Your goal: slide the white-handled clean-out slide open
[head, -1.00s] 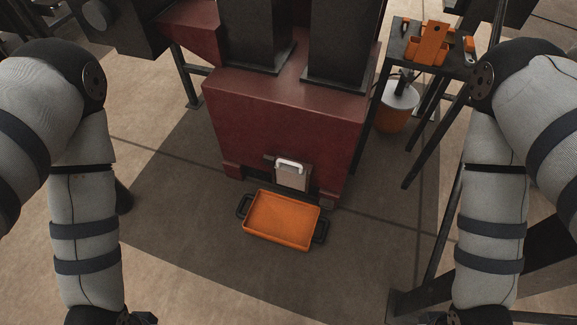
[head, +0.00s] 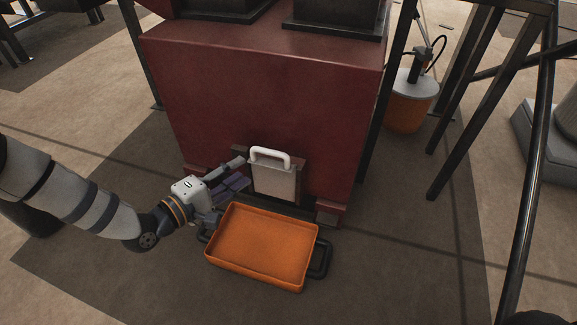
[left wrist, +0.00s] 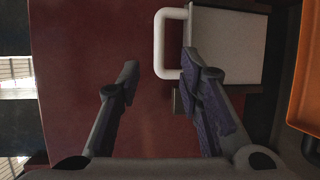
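The clean-out slide is a pale grey plate (head: 274,184) low on the front of the dark red press (head: 260,95). Its white handle (head: 270,153) is a U-shaped bar at the plate's top edge. My left gripper (head: 242,172) is just left of the plate, fingers pointing toward the press. In the left wrist view its fingers (left wrist: 160,72) are spread apart with nothing between them. There the white handle (left wrist: 159,44) lies beyond the fingertips, nearer the right finger, and the plate (left wrist: 228,45) is at upper right. My right gripper is not in view.
An orange tray (head: 262,243) with black side handles lies on the floor before the slide, close under my left gripper. An orange pot with a grey lid (head: 409,103) stands at the right behind black stand legs (head: 463,100).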

